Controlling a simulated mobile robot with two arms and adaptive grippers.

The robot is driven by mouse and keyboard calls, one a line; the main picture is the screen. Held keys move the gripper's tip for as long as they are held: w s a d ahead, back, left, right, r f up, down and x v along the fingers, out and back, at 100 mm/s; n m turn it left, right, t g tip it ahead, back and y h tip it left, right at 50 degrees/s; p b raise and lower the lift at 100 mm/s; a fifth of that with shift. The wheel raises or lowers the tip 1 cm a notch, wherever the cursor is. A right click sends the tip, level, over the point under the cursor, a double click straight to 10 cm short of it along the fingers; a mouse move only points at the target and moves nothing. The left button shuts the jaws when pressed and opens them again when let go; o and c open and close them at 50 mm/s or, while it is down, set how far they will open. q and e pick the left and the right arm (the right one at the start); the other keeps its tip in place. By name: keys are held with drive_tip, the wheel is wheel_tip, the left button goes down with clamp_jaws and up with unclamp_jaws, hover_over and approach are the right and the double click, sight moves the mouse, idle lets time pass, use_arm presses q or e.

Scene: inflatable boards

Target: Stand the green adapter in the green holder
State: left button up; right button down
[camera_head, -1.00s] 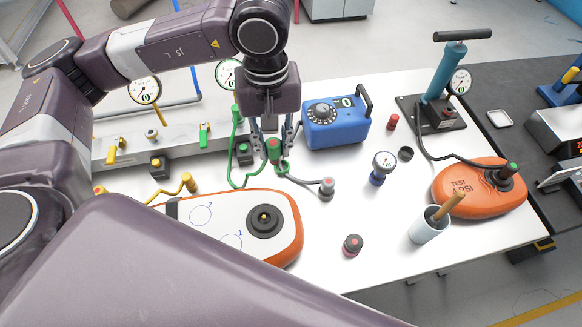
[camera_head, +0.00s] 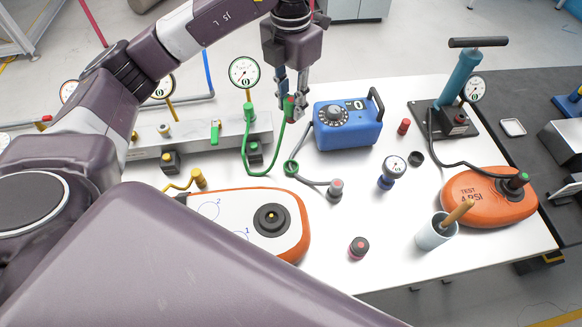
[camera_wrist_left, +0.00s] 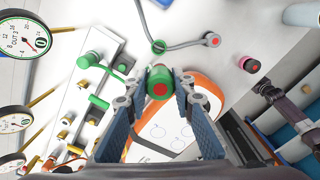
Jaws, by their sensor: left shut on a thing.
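The green adapter (camera_head: 289,103) is a green cylinder with a red end, on a green hose. My left gripper (camera_head: 290,110) is shut on it and holds it above the table, behind the holder and to its right. In the left wrist view the adapter (camera_wrist_left: 160,85) sits between the fingertips (camera_wrist_left: 158,88), red end towards the camera. The green holder (camera_head: 254,151) is a small black block with a green top, standing in front of the metal manifold. No adapter stands in it.
A blue box with a dial (camera_head: 347,126) stands just right of the gripper. The green hose (camera_head: 245,150) loops beside the holder. A grey hose with a green ring (camera_head: 291,168) lies in front. An orange-rimmed board (camera_head: 293,240) lies nearer. The manifold (camera_head: 190,141) stands left.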

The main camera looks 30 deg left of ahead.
use_arm(q)
drive_tip(key=shift+w+a+f+n, duration=0.1)
drive_tip(key=shift+n, duration=0.6)
wheel_tip(320, 180, down, 19)
drive_tip(key=p, duration=0.3)
drive_tip(key=shift+f, duration=0.4)
drive_tip(key=shift+f, duration=0.2)
drive_tip(key=o, duration=1)
drive_tip(key=shift+o, duration=0.2)
